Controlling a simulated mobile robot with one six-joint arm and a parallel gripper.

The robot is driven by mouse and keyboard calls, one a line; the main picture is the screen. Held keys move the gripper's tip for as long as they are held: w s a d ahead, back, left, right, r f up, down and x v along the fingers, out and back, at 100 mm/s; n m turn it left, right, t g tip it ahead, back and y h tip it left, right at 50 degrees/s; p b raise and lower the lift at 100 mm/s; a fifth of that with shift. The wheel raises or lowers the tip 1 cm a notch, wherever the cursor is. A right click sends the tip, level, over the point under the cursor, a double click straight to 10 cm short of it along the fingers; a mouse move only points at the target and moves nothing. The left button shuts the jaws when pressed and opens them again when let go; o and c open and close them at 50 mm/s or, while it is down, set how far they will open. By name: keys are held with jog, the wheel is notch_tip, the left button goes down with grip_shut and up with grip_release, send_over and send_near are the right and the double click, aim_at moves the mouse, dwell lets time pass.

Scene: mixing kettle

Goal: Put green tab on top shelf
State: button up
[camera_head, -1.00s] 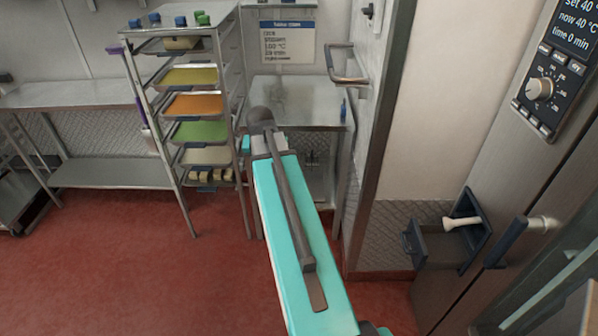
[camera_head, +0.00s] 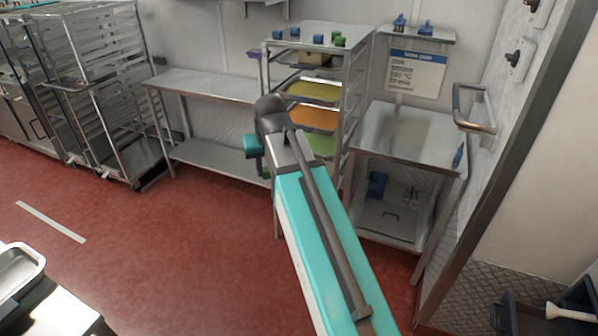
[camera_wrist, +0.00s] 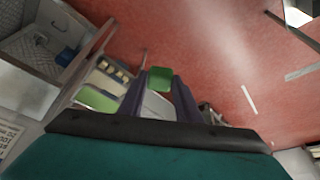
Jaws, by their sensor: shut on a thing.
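A green tab (camera_wrist: 160,79) sits between the two dark purple fingertips of my gripper (camera_wrist: 160,84) in the wrist view. My gripper is shut on it. A wall shelf (camera_head: 385,32) right of the rack carries blue pieces (camera_head: 400,22).
A steel table (camera_head: 400,130) stands right of the rack, under a sign (camera_head: 416,73). A long bench (camera_head: 205,85) is left of it, then a tall empty rack (camera_head: 100,95). Open red floor (camera_head: 170,240) lies at left. A wall handle (camera_head: 475,110) juts out at right.

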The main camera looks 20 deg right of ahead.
jog(key=shift+n+y, duration=0.3)
jog(key=shift+n, duration=0.4)
jog(key=a, duration=0.1)
jog(key=a+r, duration=0.1)
jog(key=a, duration=0.1)
jog(key=a+r, duration=0.1)
jog(key=a, duration=0.1)
jog(key=shift+a, duration=0.2)
